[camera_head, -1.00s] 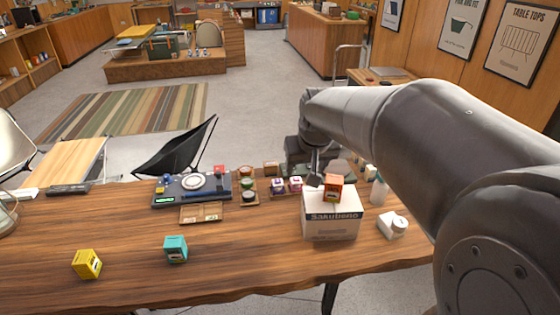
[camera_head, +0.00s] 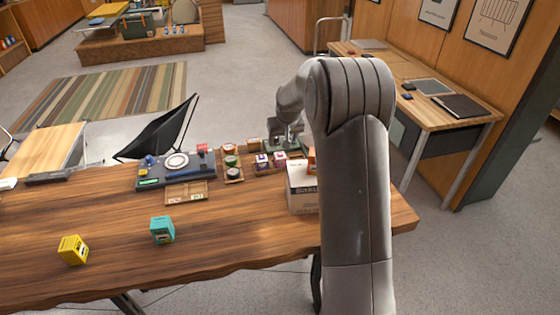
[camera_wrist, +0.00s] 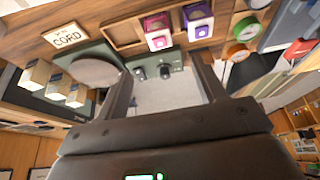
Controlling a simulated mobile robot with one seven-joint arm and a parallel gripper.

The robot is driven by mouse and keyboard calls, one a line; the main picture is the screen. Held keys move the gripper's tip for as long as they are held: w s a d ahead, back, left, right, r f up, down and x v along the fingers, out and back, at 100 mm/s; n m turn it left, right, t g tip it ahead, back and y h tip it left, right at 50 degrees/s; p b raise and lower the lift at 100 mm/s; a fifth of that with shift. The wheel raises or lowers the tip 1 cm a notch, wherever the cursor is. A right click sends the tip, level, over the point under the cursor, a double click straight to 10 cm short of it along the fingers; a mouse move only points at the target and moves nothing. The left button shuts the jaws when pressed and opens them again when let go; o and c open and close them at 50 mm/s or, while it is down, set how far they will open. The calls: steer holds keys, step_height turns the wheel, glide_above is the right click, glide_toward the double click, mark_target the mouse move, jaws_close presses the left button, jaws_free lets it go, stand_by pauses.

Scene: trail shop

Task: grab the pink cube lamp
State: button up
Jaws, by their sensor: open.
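The pink cube lamp (camera_head: 280,158) is a small pink and white cube near the far edge of the wooden table. In the wrist view the pink cube (camera_wrist: 158,32) sits on a wooden tray, beyond the fingertips. A purple cube (camera_head: 261,161) stands beside it; the purple one also shows in the wrist view (camera_wrist: 197,20). My gripper (camera_wrist: 165,85) is open, with nothing held between its fingers. In the head view my gripper (camera_head: 286,138) is small and partly hidden, just behind the cubes, near a dark green device (camera_wrist: 160,70).
A turntable (camera_head: 177,165), a yellow cube (camera_head: 73,250) and a teal cube (camera_head: 162,230) are left. The front middle of the table (camera_head: 240,245) is clear.

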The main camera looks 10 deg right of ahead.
mark_target(280, 154)
steer(key=x, duration=1)
steer(key=shift+c, duration=0.5)
steer(key=c, duration=1)
steer(key=shift+r, duration=0.15)
